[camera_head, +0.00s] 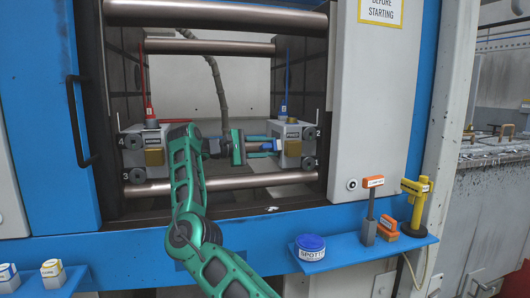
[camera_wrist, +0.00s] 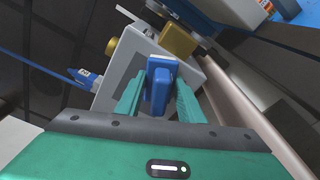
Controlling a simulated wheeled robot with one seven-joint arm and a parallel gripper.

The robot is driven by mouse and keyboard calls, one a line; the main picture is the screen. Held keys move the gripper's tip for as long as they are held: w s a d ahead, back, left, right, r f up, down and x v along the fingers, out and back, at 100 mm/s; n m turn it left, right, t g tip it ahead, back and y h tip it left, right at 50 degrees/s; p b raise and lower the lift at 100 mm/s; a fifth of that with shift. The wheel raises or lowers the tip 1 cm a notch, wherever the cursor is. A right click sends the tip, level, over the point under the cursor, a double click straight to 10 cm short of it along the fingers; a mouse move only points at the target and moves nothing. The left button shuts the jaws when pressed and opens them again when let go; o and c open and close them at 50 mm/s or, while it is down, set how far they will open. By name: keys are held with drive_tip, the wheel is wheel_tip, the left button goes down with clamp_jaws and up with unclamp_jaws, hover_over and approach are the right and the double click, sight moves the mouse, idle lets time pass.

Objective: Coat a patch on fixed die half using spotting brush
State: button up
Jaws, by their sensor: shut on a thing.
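The spotting brush, a blue-handled tool (camera_head: 266,146), is held in my gripper (camera_head: 257,148) inside the open machine. In the wrist view the blue brush (camera_wrist: 158,82) stands between my two green fingers (camera_wrist: 158,95), which are shut on it. The grey die half on the right (camera_head: 291,132), apparently the fixed one, carries a gold block (camera_head: 292,147); its label is too small to read. In the wrist view that die half (camera_wrist: 130,72) lies just beyond the brush. The brush tip is hidden, so I cannot tell whether it touches the face.
The other die half (camera_head: 152,135) stands at left. Steel tie bars (camera_head: 230,183) cross above and below the opening. A blue hose with tag (camera_wrist: 82,75) runs from the right die half. A blue shelf (camera_head: 365,254) holds the spotting pot (camera_head: 311,246) and orange and yellow tools.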

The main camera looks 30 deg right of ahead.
drive_tip(key=shift+w+d, duration=0.95)
drive_tip(key=shift+w, duration=2.65)
drive_tip(key=shift+s+a+r, duration=0.1)
drive_tip(key=shift+s+a, duration=0.15)
drive_tip(key=shift+s, duration=0.65)
drive_tip(key=shift+s+a+r, duration=0.1)
drive_tip(key=shift+s+a, duration=0.2)
drive_tip(key=shift+s, duration=0.65)
drive_tip(key=shift+s+a+r, duration=0.1)
drive_tip(key=shift+s+a, duration=0.15)
drive_tip(key=shift+s, duration=0.65)
drive_tip(key=shift+s+a, duration=0.15)
drive_tip(key=shift+s, duration=0.75)
drive_tip(key=shift+w+d, duration=0.15)
drive_tip(key=shift+d, duration=0.05)
drive_tip(key=shift+w+d, duration=0.2)
drive_tip(key=shift+w, duration=0.45)
drive_tip(key=shift+w+d, duration=0.2)
drive_tip(key=shift+w, duration=0.4)
drive_tip(key=shift+w+d, duration=0.2)
drive_tip(key=shift+w, duration=0.95)
drive_tip(key=shift+w+d, duration=0.2)
drive_tip(key=shift+w, duration=0.95)
